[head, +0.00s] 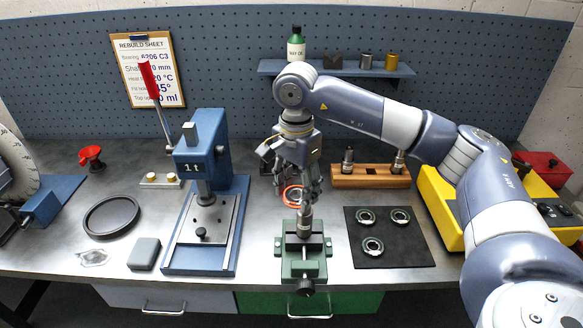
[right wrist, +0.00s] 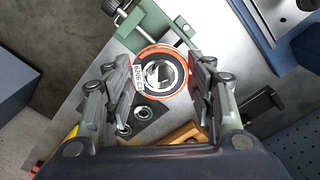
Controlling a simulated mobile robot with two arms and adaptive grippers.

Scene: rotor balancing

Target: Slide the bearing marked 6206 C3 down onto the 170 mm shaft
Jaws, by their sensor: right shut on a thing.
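The bearing marked 6206 C3 (right wrist: 141,77) has an orange rim and a pale label in the right wrist view. It also shows as an orange ring (head: 287,194) in the head view, partly hidden by fingers. My right gripper (head: 299,195) points down and is shut on this bearing, with one finger on each side in the right wrist view (right wrist: 163,78). A steel shaft (head: 304,222) stands upright in the green vise (head: 304,268) just below. Bright metal shows through the bore; I cannot tell whether the shaft is inside it. My left gripper is not in view.
A black mat (head: 400,252) with three bearings lies right of the vise. A wooden rack (head: 372,182) with shafts stands behind it. A blue press (head: 205,165) stands left, a yellow case (head: 440,215) right. A clipboard (head: 146,70) hangs at the back.

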